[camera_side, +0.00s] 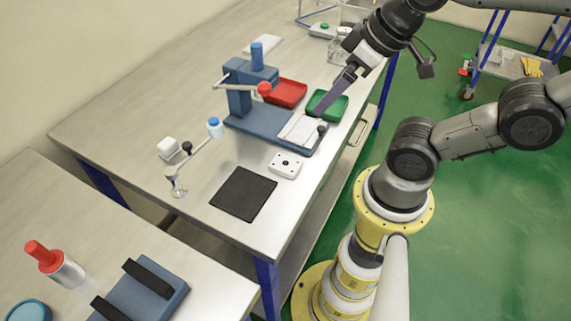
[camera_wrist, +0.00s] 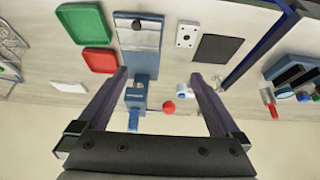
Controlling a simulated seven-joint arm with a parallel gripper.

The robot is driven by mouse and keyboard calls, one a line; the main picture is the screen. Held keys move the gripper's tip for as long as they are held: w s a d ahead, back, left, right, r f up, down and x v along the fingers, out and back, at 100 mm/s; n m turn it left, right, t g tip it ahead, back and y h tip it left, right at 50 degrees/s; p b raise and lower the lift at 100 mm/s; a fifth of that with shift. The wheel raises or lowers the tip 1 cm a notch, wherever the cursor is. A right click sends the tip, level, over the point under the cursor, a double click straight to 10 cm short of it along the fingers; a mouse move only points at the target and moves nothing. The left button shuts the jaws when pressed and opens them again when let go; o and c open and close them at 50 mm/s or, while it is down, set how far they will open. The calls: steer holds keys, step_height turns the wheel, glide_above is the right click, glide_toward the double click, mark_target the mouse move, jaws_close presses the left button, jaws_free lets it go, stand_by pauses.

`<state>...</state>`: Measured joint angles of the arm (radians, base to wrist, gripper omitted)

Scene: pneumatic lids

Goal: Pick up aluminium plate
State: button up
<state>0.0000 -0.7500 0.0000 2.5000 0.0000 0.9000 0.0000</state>
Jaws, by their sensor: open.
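A flat light-grey plate (camera_side: 299,129), which looks like the aluminium plate, lies on the front end of the blue press base (camera_side: 262,128). A black knob stands by its right end. In the wrist view the plate (camera_wrist: 138,42) is at top left of centre, with the knob in front of part of it. My gripper (camera_side: 321,112) reaches down from the upper right, and its fingers look close to the plate in the side view. In the wrist view my gripper (camera_wrist: 160,75) has its fingers wide apart with nothing held between them; the plate lies beyond the left fingertip.
A green tray (camera_side: 328,106) and a red tray (camera_side: 285,93) stand beside the press. A red-knobbed lever (camera_side: 263,88) sticks out from its column. A white block with holes (camera_side: 286,166) and a black mat (camera_side: 243,193) lie nearer the front. Bare table surrounds them.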

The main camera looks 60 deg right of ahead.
steer(key=m+g, duration=0.6)
steer(key=m, duration=1.2)
glide_toward(285, 164)
steer(key=f, duration=0.8)
steer(key=shift+s+d+f, duration=0.1)
steer(key=shift+s+f, duration=0.1)
steer(key=shift+f, duration=0.05)
steer(key=shift+c, duration=0.2)
steer(key=c, duration=1.3)
steer(key=shift+r, duration=0.1)
